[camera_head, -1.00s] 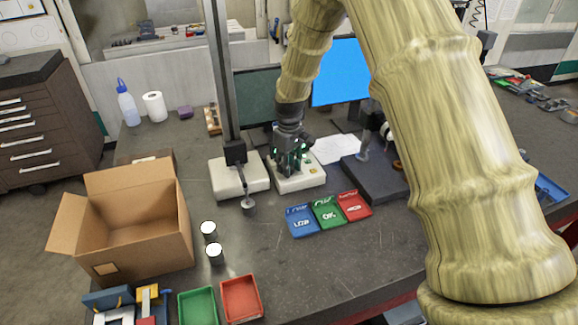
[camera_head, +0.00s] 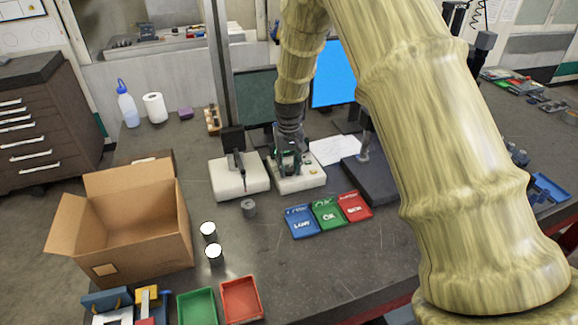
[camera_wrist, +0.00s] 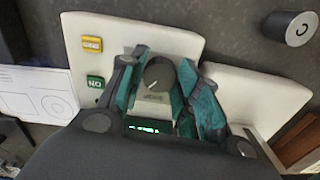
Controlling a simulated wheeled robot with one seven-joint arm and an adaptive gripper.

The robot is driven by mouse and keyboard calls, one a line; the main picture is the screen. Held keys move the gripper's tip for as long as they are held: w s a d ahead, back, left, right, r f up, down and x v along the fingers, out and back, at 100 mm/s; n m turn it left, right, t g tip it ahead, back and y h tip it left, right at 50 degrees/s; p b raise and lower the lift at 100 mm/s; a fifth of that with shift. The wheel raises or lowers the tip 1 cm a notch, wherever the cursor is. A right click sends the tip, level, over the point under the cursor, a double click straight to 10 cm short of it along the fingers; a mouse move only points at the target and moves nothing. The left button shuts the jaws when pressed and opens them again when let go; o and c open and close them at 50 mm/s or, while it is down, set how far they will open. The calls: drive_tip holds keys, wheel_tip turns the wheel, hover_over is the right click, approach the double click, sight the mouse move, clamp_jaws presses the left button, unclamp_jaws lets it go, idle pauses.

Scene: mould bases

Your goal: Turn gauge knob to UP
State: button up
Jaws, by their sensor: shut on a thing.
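The gauge knob (camera_wrist: 159,73) is dark and round, with a short white mark pointing to the lower left in the wrist view. It sits on a white control box (camera_head: 313,180). My gripper (camera_head: 287,170) points down over this box; in the wrist view its teal fingers (camera_wrist: 160,87) are closed around the knob from both sides. The label beside the knob is too small to read. Left of the box, the gauge stand (camera_head: 228,183) has a post and a dark carriage (camera_head: 232,139).
A yellow button (camera_wrist: 92,44) and a green button (camera_wrist: 95,82) lie beside the knob. Blue (camera_head: 302,221), green (camera_head: 328,214) and red (camera_head: 355,207) trays stand in front. An open cardboard box (camera_head: 118,248) and two white-topped cylinders (camera_head: 209,232) are at left.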

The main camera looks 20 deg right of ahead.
sight(290, 168)
idle(0.3)
drive_tip(key=o, duration=1)
drive_tip(key=shift+d, duration=0.1)
drive_tip(key=shift+o, duration=0.2)
drive_tip(key=shift+r, duration=0.1)
wheel_tip(290, 168, up, 12)
